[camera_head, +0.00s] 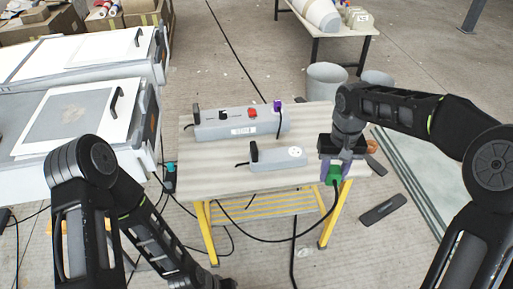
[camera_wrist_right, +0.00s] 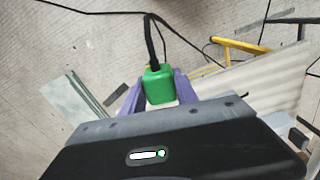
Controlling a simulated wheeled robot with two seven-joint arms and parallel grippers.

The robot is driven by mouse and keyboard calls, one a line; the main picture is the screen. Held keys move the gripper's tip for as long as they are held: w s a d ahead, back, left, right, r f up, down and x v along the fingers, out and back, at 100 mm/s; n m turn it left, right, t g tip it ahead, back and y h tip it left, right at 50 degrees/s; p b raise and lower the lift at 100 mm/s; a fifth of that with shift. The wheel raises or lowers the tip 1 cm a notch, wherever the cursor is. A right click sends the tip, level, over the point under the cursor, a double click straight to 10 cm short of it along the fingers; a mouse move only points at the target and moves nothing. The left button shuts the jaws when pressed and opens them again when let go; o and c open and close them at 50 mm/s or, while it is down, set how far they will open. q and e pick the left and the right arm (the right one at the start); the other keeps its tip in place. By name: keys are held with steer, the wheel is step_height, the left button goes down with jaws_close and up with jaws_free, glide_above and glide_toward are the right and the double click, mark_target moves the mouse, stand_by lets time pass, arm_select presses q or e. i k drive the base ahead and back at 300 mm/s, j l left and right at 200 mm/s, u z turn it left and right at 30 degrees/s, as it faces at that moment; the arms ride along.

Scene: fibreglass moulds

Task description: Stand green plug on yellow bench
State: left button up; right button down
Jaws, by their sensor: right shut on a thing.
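The green plug (camera_head: 334,174) is held in my right gripper (camera_head: 336,172), at the front right edge of the yellow bench (camera_head: 215,158) in the head view. Whether it touches the top cannot be told. Its black cable runs down in front of the bench. In the right wrist view the green plug (camera_wrist_right: 158,86) sits between the two purple fingers of my right gripper (camera_wrist_right: 158,92), with the cable leaving its far end. The bench has a pale striped top and yellow legs. My left arm comes in at lower left; its fingers do not show.
A long grey power strip (camera_head: 218,126) with a red switch and a purple plug (camera_head: 277,105) lies at the bench's back. A shorter grey strip (camera_head: 275,164) with a black plug (camera_head: 254,151) lies in front. The bench top's front left is bare. Cables cross the floor.

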mark_target(201, 172)
steer(key=u, duration=1.6)
steer(key=i, duration=0.5)
